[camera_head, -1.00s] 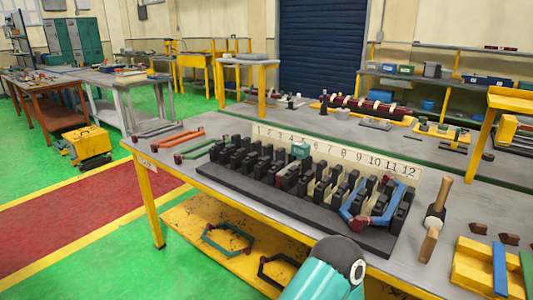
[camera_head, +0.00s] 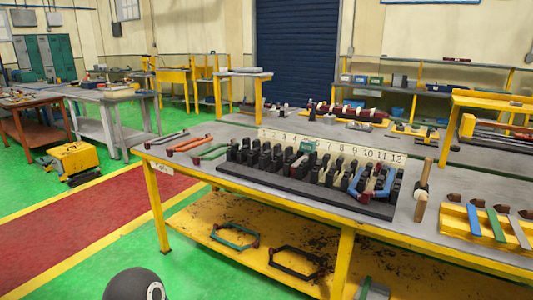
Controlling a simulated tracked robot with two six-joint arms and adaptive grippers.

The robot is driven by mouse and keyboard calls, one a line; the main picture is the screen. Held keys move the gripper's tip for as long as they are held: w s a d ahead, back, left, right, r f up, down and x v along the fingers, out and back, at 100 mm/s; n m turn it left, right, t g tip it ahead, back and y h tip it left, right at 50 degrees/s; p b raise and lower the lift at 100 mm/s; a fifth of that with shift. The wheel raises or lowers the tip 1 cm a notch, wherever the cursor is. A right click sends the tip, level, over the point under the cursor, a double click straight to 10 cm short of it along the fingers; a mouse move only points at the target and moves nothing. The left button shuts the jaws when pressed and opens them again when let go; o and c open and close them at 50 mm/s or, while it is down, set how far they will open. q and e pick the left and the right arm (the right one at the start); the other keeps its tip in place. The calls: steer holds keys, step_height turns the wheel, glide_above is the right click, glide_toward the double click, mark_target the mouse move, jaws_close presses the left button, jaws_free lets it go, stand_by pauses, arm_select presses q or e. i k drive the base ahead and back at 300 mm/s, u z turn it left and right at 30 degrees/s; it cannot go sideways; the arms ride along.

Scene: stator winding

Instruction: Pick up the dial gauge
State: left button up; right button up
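I cannot make out a dial gauge for certain in this view. The workbench (camera_head: 330,214) holds a dark slotted block (camera_head: 300,187) with several black pieces standing in rows, in front of a strip numbered 1 to 12 (camera_head: 375,153). A small teal item (camera_head: 307,147) sits among the back pieces near the middle of the strip; I cannot tell what it is. A blue coil with red ends (camera_head: 377,187) stands at the block's right end. Neither of my grippers is in view; only a dark rounded joint of my arm shows at the bottom left.
A wooden-handled mallet (camera_head: 422,190) stands right of the block. A yellow rack with coloured strips (camera_head: 458,222) is at the right edge. Red and green coils (camera_head: 188,144) lie on the bench's left end.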

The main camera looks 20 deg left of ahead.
mark_target(306, 145)
steer(key=u, duration=1.05)
steer(key=i, duration=1.3)
steer(key=z, duration=0.5)
